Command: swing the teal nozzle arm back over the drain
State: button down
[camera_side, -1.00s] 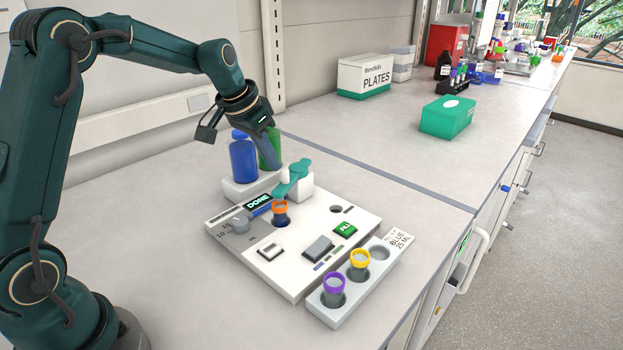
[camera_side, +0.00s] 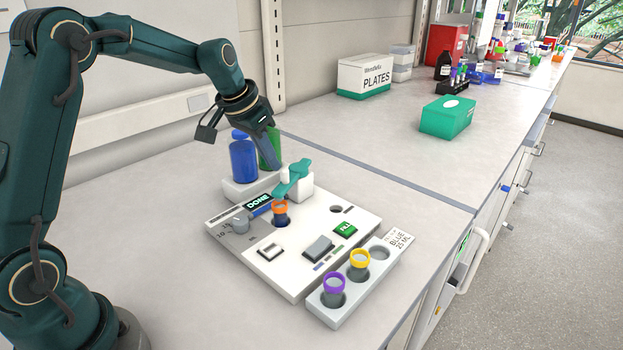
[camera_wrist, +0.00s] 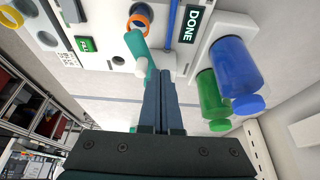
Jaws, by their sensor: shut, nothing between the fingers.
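The teal nozzle arm (camera_side: 292,179) sits on a white block at the back of the white station plate. Its front end is close to the orange-rimmed vial (camera_side: 280,210), which stands in the plate. The arm also shows in the wrist view (camera_wrist: 137,48), beside the fingertips. A dark round hole, apparently the drain (camera_side: 336,209), is to the right of the arm and uncovered. My gripper (camera_side: 273,163) is shut and empty, pointing down just behind and left of the arm. Its fingers also show in the wrist view (camera_wrist: 162,76). I cannot tell whether they touch the arm.
A blue bottle (camera_side: 243,160) and a green bottle (camera_side: 268,150) stand in a white holder close to my gripper. A lit DONE display (camera_side: 257,202) is on the plate. A rack (camera_side: 328,317) with purple- and yellow-rimmed vials lies in front.

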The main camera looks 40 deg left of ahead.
aim_at(287, 172)
dwell(0.6)
jog(key=shift+f, duration=1.7)
jog(key=shift+d, duration=0.1)
jog(key=shift+w+d, duration=0.4)
jog(key=shift+d, duration=0.35)
jog(key=shift+w+d, duration=0.4)
jog(key=shift+d, duration=0.35)
jog(key=shift+w+d, duration=1.25)
jog(key=shift+d, duration=0.05)
